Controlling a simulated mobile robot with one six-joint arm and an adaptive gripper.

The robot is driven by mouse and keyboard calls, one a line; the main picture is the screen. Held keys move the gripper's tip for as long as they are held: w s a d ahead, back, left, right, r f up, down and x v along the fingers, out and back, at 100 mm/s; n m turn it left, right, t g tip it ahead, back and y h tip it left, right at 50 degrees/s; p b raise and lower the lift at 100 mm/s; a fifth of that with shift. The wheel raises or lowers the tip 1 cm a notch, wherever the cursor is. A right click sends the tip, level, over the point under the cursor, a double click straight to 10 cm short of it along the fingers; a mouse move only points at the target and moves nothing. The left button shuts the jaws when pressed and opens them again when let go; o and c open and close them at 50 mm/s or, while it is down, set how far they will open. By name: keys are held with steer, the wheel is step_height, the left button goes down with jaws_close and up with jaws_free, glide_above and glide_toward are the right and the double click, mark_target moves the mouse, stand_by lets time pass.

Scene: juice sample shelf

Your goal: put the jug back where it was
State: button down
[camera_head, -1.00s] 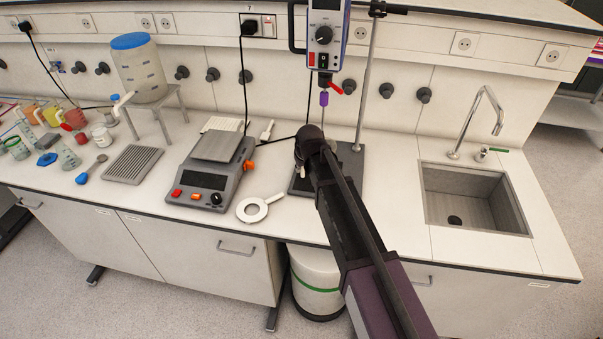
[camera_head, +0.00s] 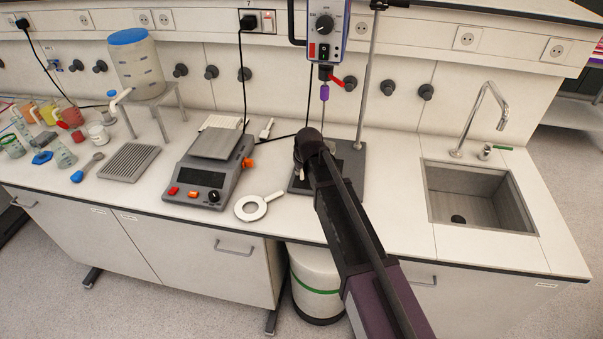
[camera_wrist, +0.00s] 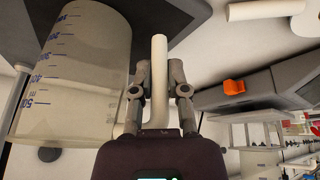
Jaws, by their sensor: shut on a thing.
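The jug (camera_wrist: 75,80) is pale and translucent with blue volume marks. It fills the left of the wrist view. Its white handle (camera_wrist: 158,55) lies between the two fingers of my gripper (camera_wrist: 160,75), which is shut on it. In the head view my arm reaches to the stirrer stand's dark base (camera_head: 352,160). There my own arm hides the jug and most of my gripper. I cannot tell whether the jug touches the surface beneath it.
An overhead stirrer (camera_head: 325,30) hangs above on a metal rod (camera_head: 368,70). A balance-like device (camera_head: 207,180) and a white ring with a handle (camera_head: 252,208) lie left of my arm. Beakers crowd the far left. A sink (camera_head: 480,195) is at right, with clear bench before it.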

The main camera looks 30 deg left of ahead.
steer(key=shift+f, duration=0.15)
steer(key=c, duration=0.6)
jaws_free()
steer(key=shift+c, duration=0.2)
steer(key=p+v, duration=1.1)
steer(key=v, duration=0.1)
steer(key=shift+d, duration=0.15)
stand_by(1.0)
